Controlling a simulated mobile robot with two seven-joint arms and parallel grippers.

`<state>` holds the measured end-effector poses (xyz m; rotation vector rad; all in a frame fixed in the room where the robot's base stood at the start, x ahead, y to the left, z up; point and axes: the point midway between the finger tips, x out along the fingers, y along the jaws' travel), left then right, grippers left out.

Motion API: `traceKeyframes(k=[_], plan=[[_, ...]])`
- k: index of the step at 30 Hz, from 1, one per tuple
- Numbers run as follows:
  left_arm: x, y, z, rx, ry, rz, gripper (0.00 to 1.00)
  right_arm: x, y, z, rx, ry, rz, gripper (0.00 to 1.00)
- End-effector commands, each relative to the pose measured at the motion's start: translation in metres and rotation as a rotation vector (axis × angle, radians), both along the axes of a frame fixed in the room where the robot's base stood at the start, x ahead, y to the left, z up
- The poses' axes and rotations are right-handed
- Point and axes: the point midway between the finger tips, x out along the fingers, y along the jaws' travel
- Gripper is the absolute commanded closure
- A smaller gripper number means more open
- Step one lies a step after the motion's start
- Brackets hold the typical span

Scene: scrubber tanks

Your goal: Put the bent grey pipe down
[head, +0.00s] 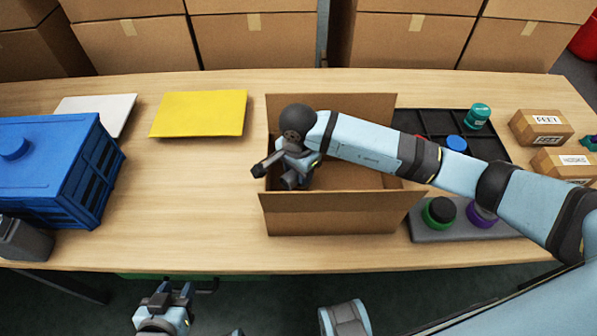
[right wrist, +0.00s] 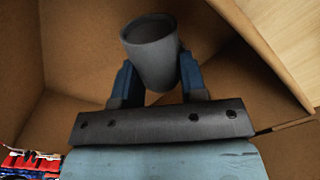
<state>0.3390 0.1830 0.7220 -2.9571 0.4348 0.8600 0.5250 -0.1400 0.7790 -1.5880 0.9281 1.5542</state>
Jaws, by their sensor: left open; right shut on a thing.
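The bent grey pipe (right wrist: 150,52) is between the blue fingers of my right gripper (right wrist: 157,72) in the right wrist view, its round open end facing the camera. Its bend is not clear to see. In the head view my right gripper (head: 292,178) is inside the left part of an open cardboard box (head: 325,215), and my wrist covers most of the pipe. Brown cardboard walls surround the pipe in the wrist view. I cannot tell whether it touches the box floor. My left gripper (head: 170,300) is open and empty, in front of the table's near edge.
A blue crate (head: 45,175) stands on the left, with a yellow folder (head: 200,113) behind. On the right are a black tray (head: 440,122), a grey tray (head: 455,233) with jars and small cartons (head: 541,127). The table between crate and box is clear.

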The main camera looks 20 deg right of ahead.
Motion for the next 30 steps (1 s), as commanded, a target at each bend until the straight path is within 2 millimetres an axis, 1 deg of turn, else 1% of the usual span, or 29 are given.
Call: traceKeyframes(k=[1,2,9,13,14,15,16,17,25,27,28,30], plan=[[0.000,0.000,-0.001,0.001,0.000,-0.001,0.57,-0.001,0.000,-0.008,0.000,0.002,0.000,1.00],[0.000,0.000,-0.001,0.001,0.000,-0.001,0.57,0.000,0.000,-0.009,0.000,0.001,0.000,1.00],[0.000,0.000,-0.001,0.001,0.001,-0.001,0.57,0.000,0.000,-0.010,0.000,-0.001,0.001,1.00],[0.000,0.000,-0.005,0.001,0.000,-0.002,0.57,0.000,0.000,-0.014,0.000,-0.001,0.001,1.00],[0.000,0.000,-0.003,0.001,0.000,-0.002,0.57,0.000,0.000,-0.013,0.000,0.000,0.001,0.54],[0.000,0.000,-0.002,0.001,0.000,-0.002,0.57,0.000,0.000,-0.012,0.000,0.000,0.001,0.45],[0.000,0.000,-0.002,0.002,-0.002,-0.002,0.57,0.000,0.000,-0.012,0.000,0.000,0.001,0.38],[0.000,0.000,-0.002,0.002,-0.002,-0.002,0.57,0.000,0.000,-0.012,0.000,0.000,0.001,0.36],[0.000,-0.001,0.000,0.001,-0.001,-0.002,0.57,0.000,0.000,-0.011,0.000,0.000,0.001,0.36],[0.000,-0.001,0.003,0.000,-0.001,-0.001,0.57,0.000,0.000,-0.006,0.000,0.000,0.001,0.36],[-0.001,-0.001,0.002,0.000,0.000,-0.002,0.57,0.001,0.000,-0.004,0.000,-0.002,0.001,0.36],[-0.001,-0.001,0.002,-0.001,0.000,-0.002,0.57,0.001,0.000,0.006,0.001,-0.003,0.001,0.36]])
